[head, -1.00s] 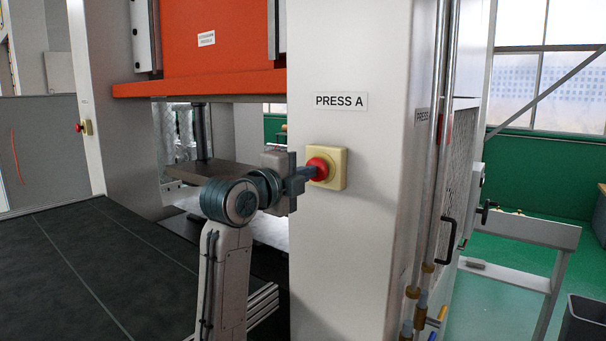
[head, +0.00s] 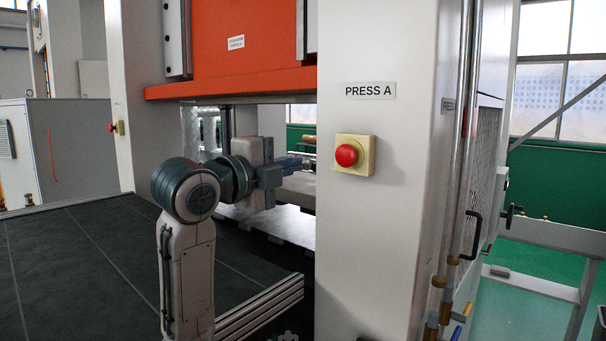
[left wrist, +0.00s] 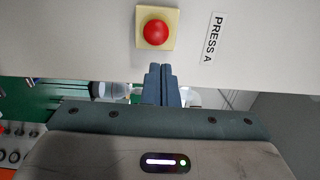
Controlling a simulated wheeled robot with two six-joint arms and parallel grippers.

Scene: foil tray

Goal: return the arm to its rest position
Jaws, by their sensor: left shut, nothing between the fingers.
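My left gripper (head: 301,163) is shut and empty. In the head view it points right, in front of the press opening and to the left of the press's post. Its shut fingers (left wrist: 162,85) also show in the left wrist view. A red push button (head: 346,155) on a yellow box sits on the white post under the "PRESS A" label (head: 370,91). The button also shows in the left wrist view (left wrist: 155,32), beyond the fingertips and apart from them. My right gripper is in neither view.
The white press post (head: 375,230) stands just right of my gripper. The orange press ram (head: 240,50) hangs above the opening. A dark conveyor-like table (head: 90,260) lies at the left. A second red button (head: 112,128) is on the far post.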

